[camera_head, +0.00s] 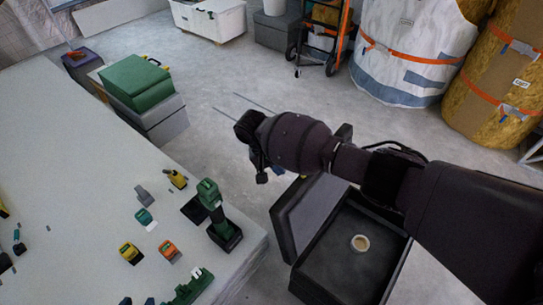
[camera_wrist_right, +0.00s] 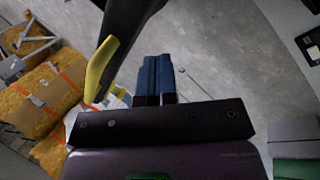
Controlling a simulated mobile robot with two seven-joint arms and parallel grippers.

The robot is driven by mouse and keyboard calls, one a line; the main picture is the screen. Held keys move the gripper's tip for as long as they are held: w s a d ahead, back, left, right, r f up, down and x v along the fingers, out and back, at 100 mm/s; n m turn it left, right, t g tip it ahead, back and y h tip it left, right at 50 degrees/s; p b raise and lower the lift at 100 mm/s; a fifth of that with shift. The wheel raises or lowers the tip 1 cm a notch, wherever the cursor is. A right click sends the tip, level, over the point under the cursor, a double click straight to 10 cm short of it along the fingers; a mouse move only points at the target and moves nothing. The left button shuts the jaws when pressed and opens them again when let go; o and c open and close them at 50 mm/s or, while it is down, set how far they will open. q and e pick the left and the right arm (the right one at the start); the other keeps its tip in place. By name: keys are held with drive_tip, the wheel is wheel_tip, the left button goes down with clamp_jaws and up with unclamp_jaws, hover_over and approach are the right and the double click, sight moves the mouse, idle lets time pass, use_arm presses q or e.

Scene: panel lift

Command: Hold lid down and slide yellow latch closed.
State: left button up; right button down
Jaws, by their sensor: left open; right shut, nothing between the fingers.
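A black box (camera_head: 345,262) stands open at the lower middle of the head view, beside the white table. Its lid (camera_head: 310,212) stands tilted up at its left side, and my right arm hides part of it. A yellow latch (camera_wrist_right: 101,70) shows in the right wrist view on a dark edge, left of my right gripper. My right gripper (camera_wrist_right: 158,60) has its blue fingers shut together and empty, apart from the latch in the picture. In the head view, my right arm covers most of this gripper. My left gripper is in neither view.
A small round cup-like item (camera_head: 360,243) lies inside the box. The white table (camera_head: 70,130) holds a green drill (camera_head: 212,208) and several small tools. A green case (camera_head: 136,82) stands behind it. Insulation rolls (camera_head: 415,45) stand at the back right. Grey floor is free behind the box.

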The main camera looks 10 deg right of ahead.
drive_tip(key=d, duration=0.2)
drive_tip(key=s+d, duration=0.1)
drive_tip(key=d, duration=0.1)
drive_tip(key=shift+r+p, duration=0.15)
drive_tip(key=shift+p, duration=0.2)
